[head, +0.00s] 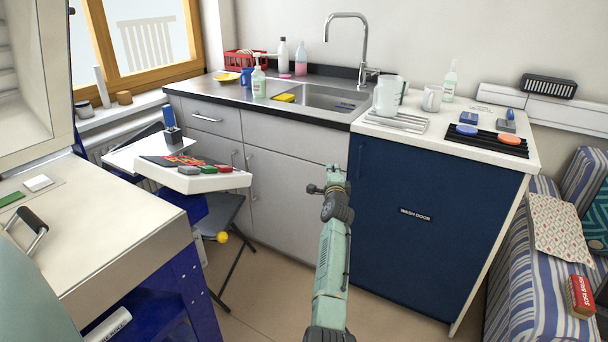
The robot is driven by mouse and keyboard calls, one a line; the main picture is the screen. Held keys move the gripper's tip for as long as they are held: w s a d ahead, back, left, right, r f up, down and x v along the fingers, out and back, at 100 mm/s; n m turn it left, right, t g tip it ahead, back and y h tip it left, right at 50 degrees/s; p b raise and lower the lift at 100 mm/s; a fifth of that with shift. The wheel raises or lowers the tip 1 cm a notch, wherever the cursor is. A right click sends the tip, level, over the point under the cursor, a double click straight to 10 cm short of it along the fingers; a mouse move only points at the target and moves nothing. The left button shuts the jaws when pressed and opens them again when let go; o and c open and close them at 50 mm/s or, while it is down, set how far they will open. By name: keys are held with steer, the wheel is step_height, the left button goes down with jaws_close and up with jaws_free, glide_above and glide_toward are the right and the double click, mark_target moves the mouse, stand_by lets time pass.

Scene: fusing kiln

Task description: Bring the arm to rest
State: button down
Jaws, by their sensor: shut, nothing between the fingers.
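My arm (330,265) reaches up from the bottom of the head view, pale green with dark joints. My gripper (335,172) is at its far end, small in the picture, in front of the grey cabinet doors and just left of the dark blue door (432,240). It appears empty and its fingers are shut. It seems to touch nothing, though its exact distance from the cabinets is hard to tell.
A kiln bench (110,235) stands at the left, beside a small white board (205,182) with coloured pieces. A sink counter (225,93) and a white worktop (435,130) run along the back. A striped sofa (515,285) is at the right. Open floor (275,300) shows around my arm.

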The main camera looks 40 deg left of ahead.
steer(key=s+a, duration=0.5)
steer(key=s, duration=0.1)
steer(key=shift+s+f, duration=0.15)
steer(key=shift+s, duration=0.15)
steer(key=shift+a, duration=0.1)
